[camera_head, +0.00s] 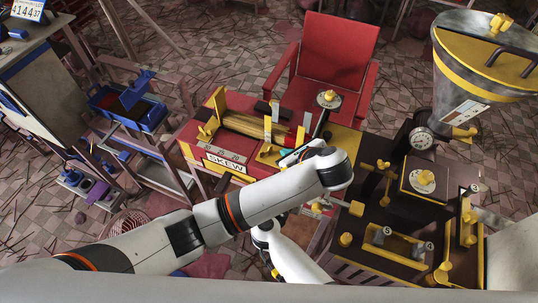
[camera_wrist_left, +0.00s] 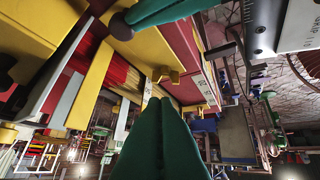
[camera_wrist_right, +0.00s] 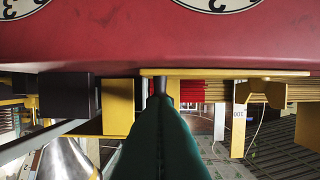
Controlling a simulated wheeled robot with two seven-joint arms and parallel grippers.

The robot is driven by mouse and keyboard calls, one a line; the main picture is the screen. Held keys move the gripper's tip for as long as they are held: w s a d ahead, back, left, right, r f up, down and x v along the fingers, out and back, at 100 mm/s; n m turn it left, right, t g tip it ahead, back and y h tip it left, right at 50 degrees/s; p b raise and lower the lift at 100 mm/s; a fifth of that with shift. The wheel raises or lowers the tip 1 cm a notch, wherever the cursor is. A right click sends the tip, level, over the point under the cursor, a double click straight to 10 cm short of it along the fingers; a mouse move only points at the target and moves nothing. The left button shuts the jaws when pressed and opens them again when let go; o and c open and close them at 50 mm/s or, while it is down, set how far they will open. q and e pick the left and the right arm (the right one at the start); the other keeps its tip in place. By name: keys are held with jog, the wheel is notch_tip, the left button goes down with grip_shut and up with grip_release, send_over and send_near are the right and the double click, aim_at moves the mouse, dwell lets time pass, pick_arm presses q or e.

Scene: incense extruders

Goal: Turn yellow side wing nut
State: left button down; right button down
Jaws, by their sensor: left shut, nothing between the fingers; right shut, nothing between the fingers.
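Which piece is the yellow side wing nut, I cannot tell.
A red chair (camera_head: 336,50) stands behind the extruder. A dark machine (camera_head: 400,225) with yellow fittings and a large hopper (camera_head: 475,85) are at right. A blue bin (camera_head: 128,108) on a rack is at left. My left arm crosses the front.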

pick_arm(q)
jog(key=s, duration=0.1)
send_near(263, 155)
jog(key=shift+g, duration=0.4)
jog(key=x, duration=0.5)
jog(key=shift+w+a+f, duration=0.1)
jog(key=shift+w, duration=0.35)
